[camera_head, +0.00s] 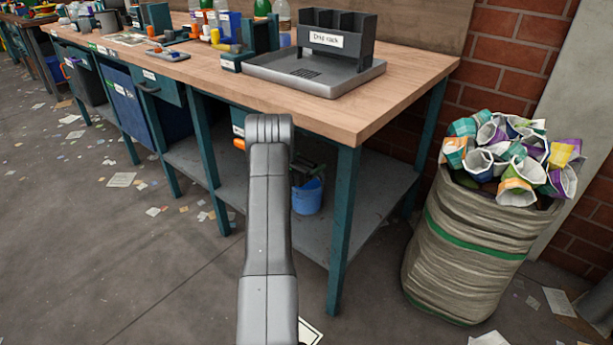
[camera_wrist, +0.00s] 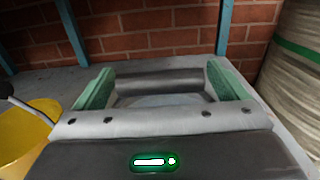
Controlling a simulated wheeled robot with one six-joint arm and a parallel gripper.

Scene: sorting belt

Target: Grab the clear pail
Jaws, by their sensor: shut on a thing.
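My gripper (camera_wrist: 162,86) has its two green pads either side of a dark grey bar that looks like a handle grip. A pale, bluish, see-through-looking surface of the clear pail (camera_wrist: 165,101) shows just below that bar, and my gripper is shut on it. Most of the pail is hidden by the gripper body. In the head view my arm covers much of the gripper, which reaches over the lower shelf of the bench. A blue pail (camera_head: 307,197) shows there, just right of my arm and below the gripper.
A yellow pail (camera_wrist: 25,135) stands left of the gripper in the wrist view. Bench legs (camera_head: 344,220) and the wooden top (camera_head: 300,105) frame the shelf (camera_head: 372,200). A full woven sack (camera_head: 470,245) stands on the right. Brick wall closes the back.

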